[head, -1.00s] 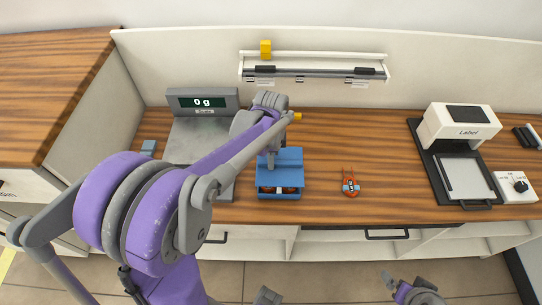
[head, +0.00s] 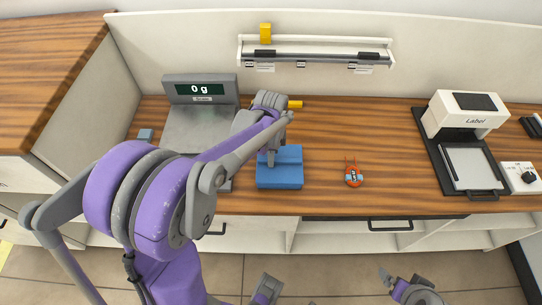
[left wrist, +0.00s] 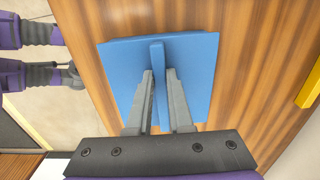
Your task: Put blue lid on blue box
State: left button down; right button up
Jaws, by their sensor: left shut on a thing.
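The blue lid (head: 290,155) has a raised bar handle (left wrist: 157,52) across its middle. My left gripper (left wrist: 158,105) is shut on this handle, with one finger on each side. The blue box (head: 280,182) is directly under the lid in the head view, and its inside is hidden. The lid looks level and down on the box rim, with no clear gap at the front. In the left wrist view the lid hides the box. My right gripper (head: 404,289) is at the bottom edge of the head view, low in front of the counter; its jaws are unclear.
A scale (head: 200,90) reading 0 g stands left of the box. A label machine (head: 465,115) stands farther right. A wall rail (head: 315,53) runs behind. A small blue-grey block (head: 145,135) lies at left.

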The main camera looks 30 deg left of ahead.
pick_arm(q)
jog(key=shift+f, duration=0.25)
dwell(0.4)
jog(key=c, duration=0.7)
grip_release()
jog(key=shift+c, duration=0.2)
notch_tip(320, 180, up, 8)
jog(key=p, duration=0.5)
